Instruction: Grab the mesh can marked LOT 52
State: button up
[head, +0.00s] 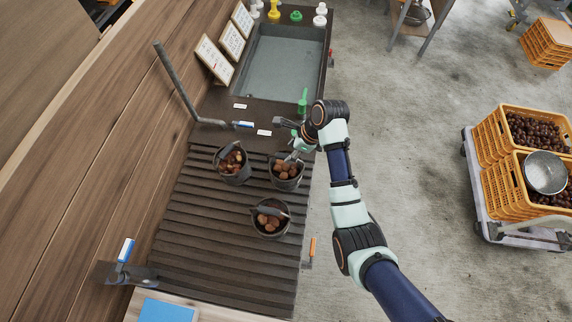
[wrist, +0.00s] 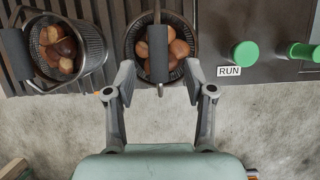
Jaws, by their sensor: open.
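Three dark mesh cans of chestnuts stand on the ribbed rack in the head view: a left one (head: 236,179), a right one (head: 288,185) and a front one (head: 268,234). I cannot read a lot mark on any of them. My gripper (head: 292,157) is at the right can, partly covering it. In the wrist view my gripper (wrist: 160,77) is open, with a fingertip on each side of that can's grey handle (wrist: 158,54); the fingers look apart from it. The front can (wrist: 95,55) shows at the left of the wrist view.
The ribbed rack (head: 200,235) has free room in front and at left. A sink basin (head: 283,62) lies behind. Green controls (wrist: 244,53) with a RUN label (wrist: 229,71) are right of the cans in the wrist view. A bent pipe (head: 177,85) rises at left.

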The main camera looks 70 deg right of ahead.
aim_at(287, 155)
jog(key=b+x, duration=0.1)
jog(key=x, duration=0.4)
jog(key=shift+a, duration=0.1)
grip_shut()
jog(key=shift+w+r, duration=0.1)
jog(key=shift+r, duration=0.05)
